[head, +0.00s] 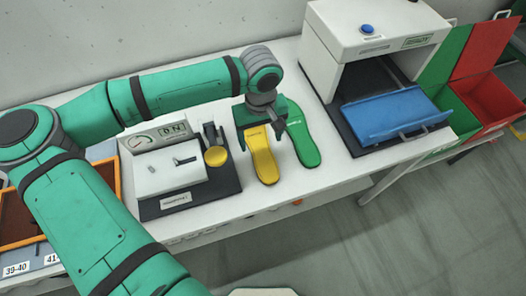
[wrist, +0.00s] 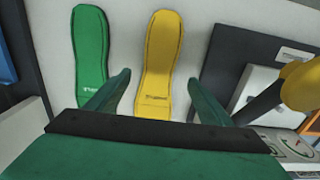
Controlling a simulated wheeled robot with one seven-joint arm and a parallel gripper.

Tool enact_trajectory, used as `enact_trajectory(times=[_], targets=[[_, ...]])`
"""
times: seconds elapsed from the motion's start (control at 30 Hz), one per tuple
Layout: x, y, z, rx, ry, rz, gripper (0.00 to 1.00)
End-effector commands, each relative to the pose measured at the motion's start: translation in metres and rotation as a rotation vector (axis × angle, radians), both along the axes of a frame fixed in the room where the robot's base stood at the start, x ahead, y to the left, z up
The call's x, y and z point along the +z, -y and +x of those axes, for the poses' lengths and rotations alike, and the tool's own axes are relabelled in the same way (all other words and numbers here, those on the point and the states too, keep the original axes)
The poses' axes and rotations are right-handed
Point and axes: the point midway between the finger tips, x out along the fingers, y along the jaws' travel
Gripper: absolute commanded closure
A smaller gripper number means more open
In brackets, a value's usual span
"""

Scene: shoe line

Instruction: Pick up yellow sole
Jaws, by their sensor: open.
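The yellow sole (head: 262,163) lies flat on the white table, partly hidden at its far end by my gripper (head: 266,134). In the wrist view the yellow sole (wrist: 161,65) lies between the two open fingers of my gripper (wrist: 157,100). The fingers are to either side of it and nothing is held. A green sole (head: 304,145) lies just to the right of the yellow one in the head view. In the wrist view the green sole (wrist: 89,55) is to the left, close to the left finger.
A white device (head: 170,168) with a dial and a yellow disc (head: 217,156) stands left of the soles. A white machine (head: 370,30) with a blue tray (head: 397,112) stands to the right. Red (head: 490,98) and green bins are at the far right. An orange-rimmed box (head: 118,180) is at the left.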

Motion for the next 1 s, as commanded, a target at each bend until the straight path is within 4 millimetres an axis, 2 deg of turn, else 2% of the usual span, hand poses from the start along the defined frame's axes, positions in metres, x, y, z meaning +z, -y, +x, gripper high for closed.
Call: enact_trajectory(times=[0.27,0.5,0.6,0.87,0.9,1.0], targets=[[-0.020,0.004,0.000,-0.004,-0.002,-0.003,0.26],[-0.053,0.008,0.000,-0.008,-0.001,-0.003,0.26],[-0.061,0.008,0.000,-0.009,-0.001,-0.003,0.26],[-0.063,0.007,0.000,-0.006,0.001,-0.002,0.26],[-0.063,0.007,0.000,-0.006,0.001,-0.002,0.31],[-0.063,0.006,0.000,-0.006,0.001,-0.002,0.55]])
